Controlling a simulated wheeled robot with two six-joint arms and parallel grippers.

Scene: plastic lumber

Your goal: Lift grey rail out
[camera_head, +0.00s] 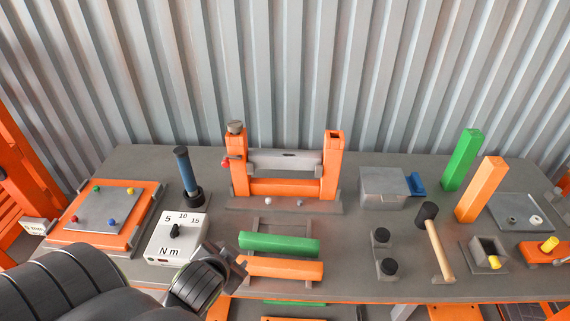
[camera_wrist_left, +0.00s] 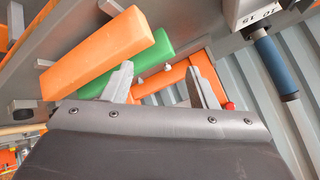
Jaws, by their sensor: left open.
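The grey rail (camera_head: 286,160) lies across the top of an orange frame, between its two upright orange posts and above a lower orange rail (camera_head: 285,187). My left gripper (camera_head: 238,272) is at the front of the bench, left of the orange bar and apart from the frame. In the left wrist view its two fingers (camera_wrist_left: 160,85) are spread with nothing between them. The orange frame (camera_wrist_left: 172,78) shows beyond them. My right gripper is not in view.
A green bar (camera_head: 279,244) and an orange bar (camera_head: 281,267) lie on a rack before the frame. A white torque box (camera_head: 177,238) and blue-handled tool (camera_head: 187,178) stand left. A grey box (camera_head: 384,187), mallet (camera_head: 436,242) and upright green (camera_head: 462,160) and orange (camera_head: 479,189) posts stand right.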

